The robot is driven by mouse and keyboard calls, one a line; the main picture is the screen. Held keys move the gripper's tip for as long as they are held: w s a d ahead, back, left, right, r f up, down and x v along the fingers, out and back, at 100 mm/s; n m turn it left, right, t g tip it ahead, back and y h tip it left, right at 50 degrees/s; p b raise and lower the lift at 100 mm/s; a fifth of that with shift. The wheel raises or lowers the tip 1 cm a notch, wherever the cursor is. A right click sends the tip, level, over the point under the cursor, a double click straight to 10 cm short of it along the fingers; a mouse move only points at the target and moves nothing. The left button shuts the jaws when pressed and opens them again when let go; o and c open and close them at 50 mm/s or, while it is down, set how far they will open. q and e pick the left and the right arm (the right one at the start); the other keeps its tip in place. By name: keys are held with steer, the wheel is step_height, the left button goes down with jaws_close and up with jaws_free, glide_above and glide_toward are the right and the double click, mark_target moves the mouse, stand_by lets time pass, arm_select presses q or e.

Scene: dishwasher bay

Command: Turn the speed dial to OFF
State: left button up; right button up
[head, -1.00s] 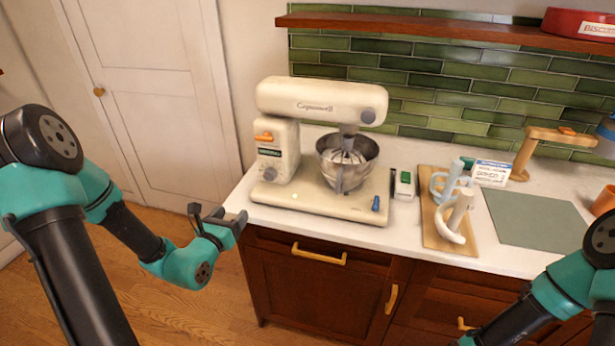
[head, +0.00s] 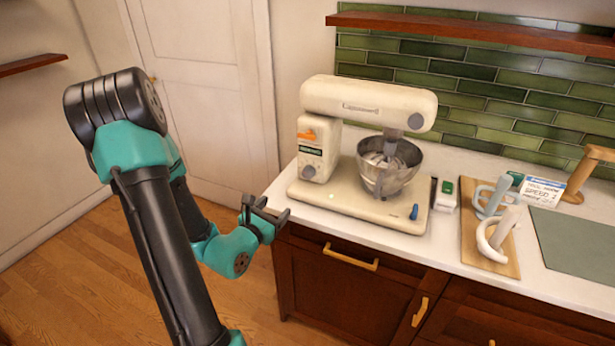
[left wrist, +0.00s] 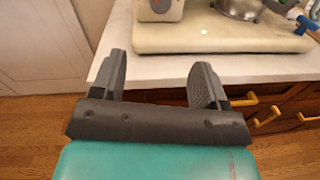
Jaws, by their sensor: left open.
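The cream stand mixer (head: 368,106) stands on the white counter. Its grey speed dial (head: 309,172) is low on the left column, below a small dark green display (head: 310,151) and an orange lever (head: 306,135). In the left wrist view the dial (left wrist: 160,5) is cut by the top edge. The dial's setting is too small to read. My left gripper (head: 267,209) is open and empty at the counter's front left edge, left of the mixer base and apart from it. Its two fingers (left wrist: 160,82) show in the left wrist view. My right gripper is not in view.
A steel bowl (head: 399,171) sits under the mixer head, and a blue knob (head: 414,212) is on the base. Right of it are a green-and-white box (head: 445,194), a wooden board (head: 472,240) with attachments, and a "SPEED" card (head: 541,191). Counter in front of the base is clear.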

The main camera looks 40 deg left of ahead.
mark_target(307, 174)
arm_select(q)
steer(key=x, duration=1.7)
steer(key=shift+w+f, duration=0.1)
steer(key=shift+w, duration=0.15)
steer(key=c, duration=0.9)
